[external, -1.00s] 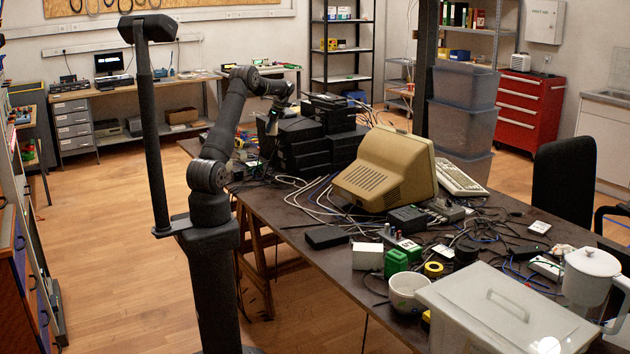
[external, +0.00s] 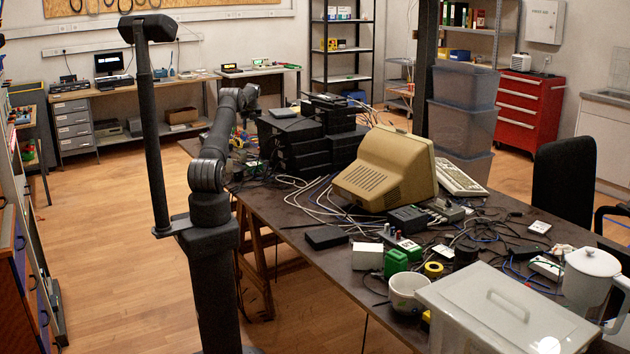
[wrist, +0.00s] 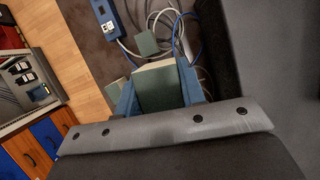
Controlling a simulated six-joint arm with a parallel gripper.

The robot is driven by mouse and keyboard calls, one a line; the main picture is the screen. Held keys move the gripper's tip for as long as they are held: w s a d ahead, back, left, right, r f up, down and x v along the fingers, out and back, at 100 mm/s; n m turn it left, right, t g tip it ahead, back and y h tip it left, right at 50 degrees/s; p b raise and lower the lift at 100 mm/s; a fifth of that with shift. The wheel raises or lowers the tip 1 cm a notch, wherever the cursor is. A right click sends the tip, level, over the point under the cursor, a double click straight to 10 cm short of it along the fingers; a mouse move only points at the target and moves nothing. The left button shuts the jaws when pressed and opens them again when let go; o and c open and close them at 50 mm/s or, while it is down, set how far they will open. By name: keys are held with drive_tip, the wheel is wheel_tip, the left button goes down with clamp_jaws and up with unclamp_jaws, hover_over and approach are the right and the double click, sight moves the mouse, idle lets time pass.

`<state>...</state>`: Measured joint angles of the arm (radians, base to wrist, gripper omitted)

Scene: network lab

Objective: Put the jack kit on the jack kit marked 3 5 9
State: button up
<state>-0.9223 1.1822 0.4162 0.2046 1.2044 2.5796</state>
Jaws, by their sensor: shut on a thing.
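In the wrist view my gripper (wrist: 157,82) has blue fingers shut on a grey-green box (wrist: 157,90), which looks like the jack kit. Just beyond it, a smaller-looking green box (wrist: 145,43) lies on the dark table, apart from the held one in the picture. Another pale green piece (wrist: 114,88) shows partly beside the left finger. No 3 5 9 marking is readable, so I cannot tell which box carries it.
White and blue cables (wrist: 172,30) and a blue device (wrist: 107,18) lie around the boxes. The table edge and wooden floor (wrist: 80,55) are at left.

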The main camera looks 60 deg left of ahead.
sight(242, 152)
drive_tip(key=s+a+f+m+t, duration=0.1)
drive_tip(key=s+a+f+m, duration=0.15)
drive_tip(key=a, duration=0.35)
drive_tip(key=shift+m+h, duration=0.25)
drive_tip(key=shift+h, duration=0.05)
wheel_tip(242, 152, down, 10)
drive_tip(key=shift+s+r, duration=0.1)
drive_tip(key=shift+r, duration=0.15)
drive_tip(key=shift+f, duration=0.1)
drive_tip(key=o, duration=1)
drive_tip(key=shift+o, duration=0.2)
drive_tip(key=shift+d+r, duration=0.1)
drive_tip(key=shift+r, duration=0.3)
drive_tip(key=v, duration=1.1)
drive_tip(key=shift+d+r, duration=0.2)
